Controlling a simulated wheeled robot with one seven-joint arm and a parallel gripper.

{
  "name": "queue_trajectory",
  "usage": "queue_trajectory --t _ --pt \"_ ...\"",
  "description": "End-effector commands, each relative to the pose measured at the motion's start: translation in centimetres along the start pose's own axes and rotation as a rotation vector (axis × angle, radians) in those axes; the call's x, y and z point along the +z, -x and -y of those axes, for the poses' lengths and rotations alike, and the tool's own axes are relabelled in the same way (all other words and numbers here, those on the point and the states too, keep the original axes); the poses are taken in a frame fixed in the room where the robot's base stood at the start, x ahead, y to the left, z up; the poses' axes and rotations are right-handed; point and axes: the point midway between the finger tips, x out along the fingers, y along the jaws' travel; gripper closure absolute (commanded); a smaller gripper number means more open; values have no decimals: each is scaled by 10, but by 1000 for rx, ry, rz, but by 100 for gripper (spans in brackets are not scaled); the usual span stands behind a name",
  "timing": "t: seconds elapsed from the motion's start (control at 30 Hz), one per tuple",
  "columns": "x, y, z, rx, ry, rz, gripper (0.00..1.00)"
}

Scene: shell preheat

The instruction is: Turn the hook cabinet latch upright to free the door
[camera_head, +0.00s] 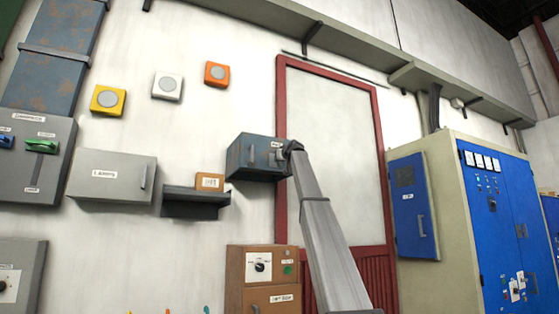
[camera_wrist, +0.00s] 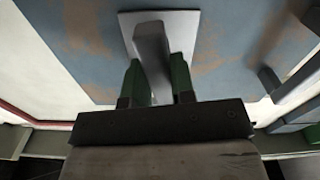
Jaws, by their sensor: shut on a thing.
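The hook cabinet (camera_head: 240,150) is a small blue-grey box on the wall in the head view, left of the red-framed panel. Its rust-marked front (camera_wrist: 225,45) fills much of the wrist view. The latch is a grey bar (camera_wrist: 151,42) on a pale square plate (camera_wrist: 188,20). My gripper (camera_wrist: 158,78) has its two green fingers on either side of the bar, shut on it. In the head view my gripper (camera_head: 288,147) is at the cabinet's right side and hides part of the latch. I cannot tell the bar's exact angle. The door looks closed.
A dark shelf (camera_head: 195,203) with a small brown box (camera_head: 209,181) sits just left of the cabinet. A grey wall cabinet (camera_head: 112,176) is farther left. A brown control box (camera_head: 262,265) stands below, and blue cabinets (camera_head: 500,215) stand to the right.

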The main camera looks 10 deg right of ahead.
Motion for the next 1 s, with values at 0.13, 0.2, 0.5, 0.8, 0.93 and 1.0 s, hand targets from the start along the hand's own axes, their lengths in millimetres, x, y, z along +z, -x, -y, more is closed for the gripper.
queue_trajectory --t 0.13,0.2,0.5,0.8,0.93,1.0 --pt "2 0 0 -1 -78 2 100" --pt "2 0 0 -1 -107 2 100" --pt "2 0 0 -1 -168 2 100" --pt "2 0 1 -1 -174 3 100" --pt "2 0 1 -1 -174 3 67" --pt "2 0 1 -1 -173 2 51"
